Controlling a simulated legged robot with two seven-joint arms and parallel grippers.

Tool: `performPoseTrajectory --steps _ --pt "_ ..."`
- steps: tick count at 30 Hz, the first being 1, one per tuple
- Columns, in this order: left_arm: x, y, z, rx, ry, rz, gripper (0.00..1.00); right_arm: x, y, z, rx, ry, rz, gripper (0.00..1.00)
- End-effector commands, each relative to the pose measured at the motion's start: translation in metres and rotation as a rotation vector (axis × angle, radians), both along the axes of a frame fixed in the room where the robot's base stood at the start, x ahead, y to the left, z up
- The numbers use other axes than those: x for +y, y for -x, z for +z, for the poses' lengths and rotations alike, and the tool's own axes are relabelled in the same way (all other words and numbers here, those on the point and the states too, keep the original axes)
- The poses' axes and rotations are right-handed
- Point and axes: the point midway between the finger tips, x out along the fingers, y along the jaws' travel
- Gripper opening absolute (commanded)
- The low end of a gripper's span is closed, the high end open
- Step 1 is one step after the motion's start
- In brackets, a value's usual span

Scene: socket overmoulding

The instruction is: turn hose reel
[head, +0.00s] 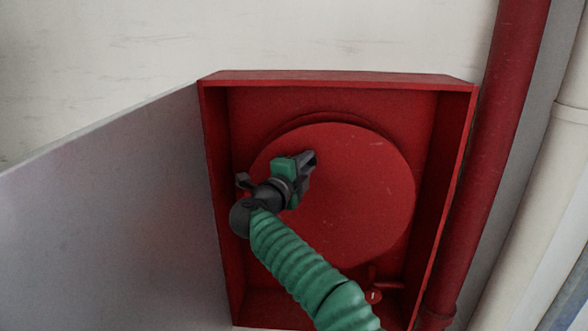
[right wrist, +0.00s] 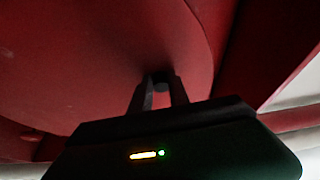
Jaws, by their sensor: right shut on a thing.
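The hose reel (head: 362,190) is a large round red disc inside an open red wall cabinet (head: 335,77). My right gripper (head: 312,158) is in front of the upper left part of the disc. In the right wrist view its two dark fingers (right wrist: 160,88) are closed around a small dark knob or handle (right wrist: 160,80) that stands on the red disc (right wrist: 100,50). In the head view the gripper hides this handle. My left gripper is not in view.
A grey door panel (head: 110,220) stands open on the left of the cabinet. A red pipe (head: 505,130) and a pale pipe (head: 545,190) run along the right. A small red valve (head: 374,295) sits at the cabinet's lower right. The pale wall above is clear.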

Motion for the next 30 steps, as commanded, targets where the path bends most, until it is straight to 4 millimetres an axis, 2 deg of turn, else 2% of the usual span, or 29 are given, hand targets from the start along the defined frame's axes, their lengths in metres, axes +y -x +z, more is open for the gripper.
performPoseTrajectory --steps 1,12,27,28,30 --pt "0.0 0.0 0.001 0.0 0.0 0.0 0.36 -0.006 0.001 0.01 -0.014 -0.028 0.001 0.0" --pt "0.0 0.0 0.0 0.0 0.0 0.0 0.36 -0.028 0.001 0.017 -0.013 -0.289 0.001 0.0" --pt "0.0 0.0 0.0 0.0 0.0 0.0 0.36 -0.031 0.0 0.015 -0.009 -0.33 0.001 0.0" --pt "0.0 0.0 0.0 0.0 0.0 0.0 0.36 -0.031 0.0 0.015 -0.009 -0.331 0.001 0.23" --pt "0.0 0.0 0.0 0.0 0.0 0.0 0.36 -0.03 0.0 0.014 -0.008 -0.33 0.001 0.32"
